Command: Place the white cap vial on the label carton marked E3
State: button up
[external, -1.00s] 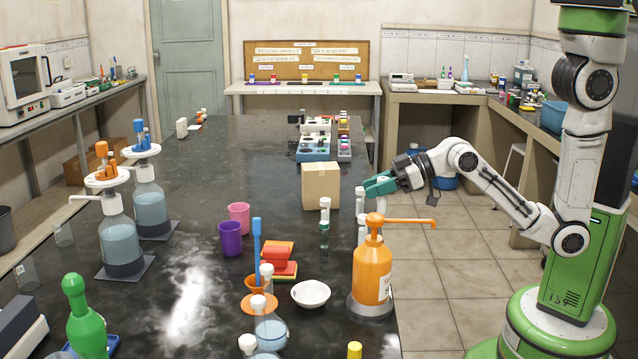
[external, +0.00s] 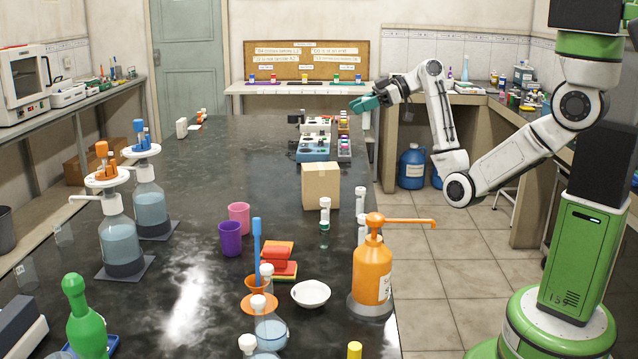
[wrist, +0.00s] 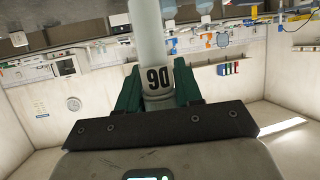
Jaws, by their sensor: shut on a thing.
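My gripper (external: 366,103) has green fingers and is shut on a white cap vial (wrist: 158,98). It holds the vial in the air near the far right end of the black bench. A plain brown carton (external: 321,187) stands on the bench, nearer the camera than my gripper. I cannot read E3 on any carton.
Other white-capped vials (external: 325,205) stand near the carton, with an orange pump bottle (external: 372,272) in front. A blue instrument (external: 315,148) and a rack of coloured caps (external: 344,150) stand on the far bench. A pale shelf (external: 300,88) stands beyond.

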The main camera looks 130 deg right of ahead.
jog(key=shift+s+d+r, duration=0.15)
jog(key=shift+s+r, duration=0.1)
jog(key=shift+s, duration=0.1)
jog(key=w+d+f+p, duration=0.1)
jog(key=w+d+f, duration=0.1)
jog(key=d+f, duration=0.1)
jog(key=w+d+f+p, duration=0.1)
jog(key=w+d+f, duration=0.2)
jog(key=d, duration=0.1)
jog(key=w+d+f+p, duration=0.1)
jog(key=w+d+f, duration=0.2)
jog(key=d+f, duration=0.1)
jog(key=shift+d+f, duration=0.1)
jog(key=shift+d, duration=0.05)
jog(key=shift+f+p, duration=0.3)
jog(key=shift+f, duration=1)
jog(key=shift+f, duration=0.15)
jog(key=o, duration=1)
